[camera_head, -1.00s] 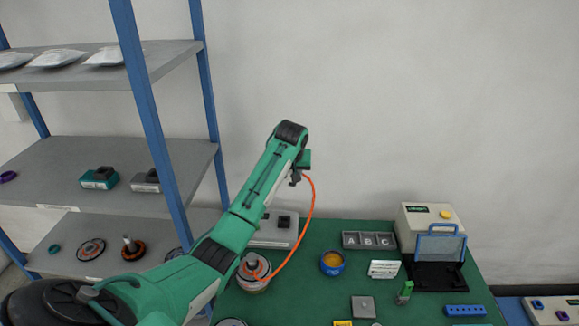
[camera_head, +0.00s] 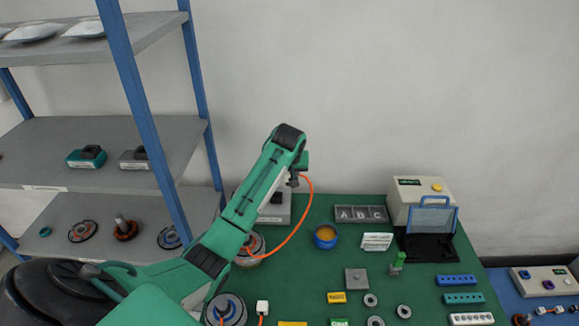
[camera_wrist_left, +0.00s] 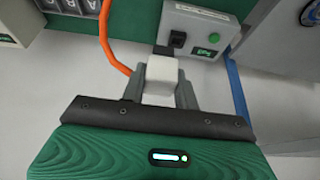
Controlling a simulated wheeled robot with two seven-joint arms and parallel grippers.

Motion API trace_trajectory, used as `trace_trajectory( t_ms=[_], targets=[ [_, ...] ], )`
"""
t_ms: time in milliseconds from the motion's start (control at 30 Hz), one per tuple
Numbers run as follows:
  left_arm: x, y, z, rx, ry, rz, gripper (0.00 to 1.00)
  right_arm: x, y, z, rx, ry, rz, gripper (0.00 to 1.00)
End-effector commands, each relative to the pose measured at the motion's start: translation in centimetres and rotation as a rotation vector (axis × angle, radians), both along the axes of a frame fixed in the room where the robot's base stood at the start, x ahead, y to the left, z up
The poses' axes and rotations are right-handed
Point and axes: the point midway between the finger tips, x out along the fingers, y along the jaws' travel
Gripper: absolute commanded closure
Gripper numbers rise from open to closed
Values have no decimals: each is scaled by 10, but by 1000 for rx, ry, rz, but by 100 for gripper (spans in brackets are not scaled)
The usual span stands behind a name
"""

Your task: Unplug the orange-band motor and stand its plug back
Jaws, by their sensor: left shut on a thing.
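My left gripper (camera_head: 295,181) is raised above the back of the green table. In the left wrist view its two grey fingers (camera_wrist_left: 161,92) are shut on a white plug (camera_wrist_left: 161,72). An orange cable (camera_head: 304,215) hangs from the gripper in a curve down to a round motor (camera_head: 256,249), partly hidden behind my left arm; its band colour is unclear. A grey box (camera_head: 274,212) with a dark socket stands behind the arm; it also shows in the left wrist view (camera_wrist_left: 210,30), apart from the plug. My right gripper is out of view.
A second motor (camera_head: 229,309) and an upright white plug (camera_head: 262,306) are at the front left. A blue cup (camera_head: 325,237), an ABC tray (camera_head: 361,214), a white sign (camera_head: 377,241) and a tester box (camera_head: 422,198) stand on the table. A shelf rack (camera_head: 60,155) stands left.

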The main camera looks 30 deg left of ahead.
Motion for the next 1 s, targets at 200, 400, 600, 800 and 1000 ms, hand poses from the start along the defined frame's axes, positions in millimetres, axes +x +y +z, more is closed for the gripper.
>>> trace_trajectory(
  t_ms=[200, 400, 600, 800, 1000],
  targets=[
    [0, 0, -29, -1, 1, 0, 100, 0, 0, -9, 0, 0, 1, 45],
    [0, 0, -53, -1, 1, 0, 100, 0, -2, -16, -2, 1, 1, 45],
    [0, 0, -77, 0, 0, 0, 100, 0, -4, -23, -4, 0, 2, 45],
    [0, 0, -101, -1, 1, 0, 100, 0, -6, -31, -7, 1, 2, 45],
    [0, 0, -126, -1, 1, 0, 100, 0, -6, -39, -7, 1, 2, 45]
  ],
)
